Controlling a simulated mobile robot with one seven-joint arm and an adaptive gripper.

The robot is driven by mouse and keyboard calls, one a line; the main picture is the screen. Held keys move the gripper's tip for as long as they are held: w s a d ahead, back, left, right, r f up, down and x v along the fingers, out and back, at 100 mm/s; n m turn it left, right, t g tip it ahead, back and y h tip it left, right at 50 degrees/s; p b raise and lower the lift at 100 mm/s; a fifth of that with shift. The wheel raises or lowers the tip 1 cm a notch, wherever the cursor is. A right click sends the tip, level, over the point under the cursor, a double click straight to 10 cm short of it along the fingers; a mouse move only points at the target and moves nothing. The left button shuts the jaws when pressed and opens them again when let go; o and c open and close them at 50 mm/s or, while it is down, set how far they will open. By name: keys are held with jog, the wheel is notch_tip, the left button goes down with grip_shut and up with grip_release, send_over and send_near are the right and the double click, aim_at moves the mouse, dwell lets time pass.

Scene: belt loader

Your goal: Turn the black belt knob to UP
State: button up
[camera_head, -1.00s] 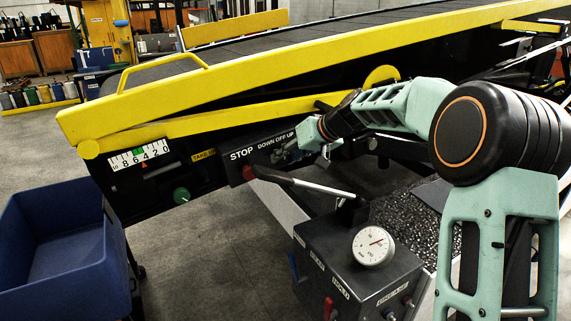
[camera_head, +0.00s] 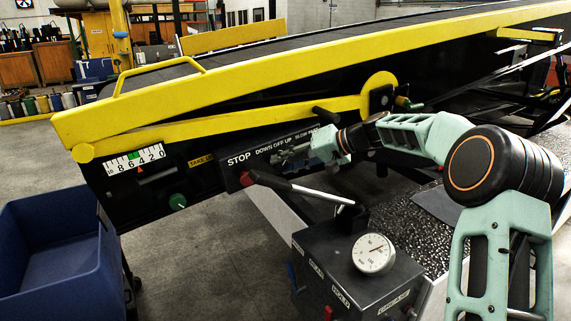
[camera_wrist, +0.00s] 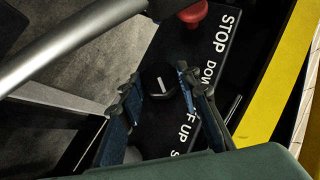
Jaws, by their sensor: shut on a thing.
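The black belt knob (camera_wrist: 158,78) shows in the wrist view between my fingers, with a short white line on its face. My gripper (camera_wrist: 160,82) is shut on it, one finger on each side. The panel lettering beside it reads STOP, part of DOWN, part of OFF, and UP. Which label the white line points at I cannot tell for certain. In the head view my gripper (camera_head: 289,158) is at the black panel (camera_head: 232,178), just below the DOWN OFF UP lettering, and the knob is hidden behind it.
A red stop button (camera_head: 247,178) sits left of my gripper. A grey lever (camera_head: 305,191) slants across in front of the panel, above a dark box with a round gauge (camera_head: 373,253). The yellow belt rail (camera_head: 240,92) runs above. A blue bin (camera_head: 55,250) stands at left.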

jog(key=o, duration=1.1)
jog(key=v, duration=1.2)
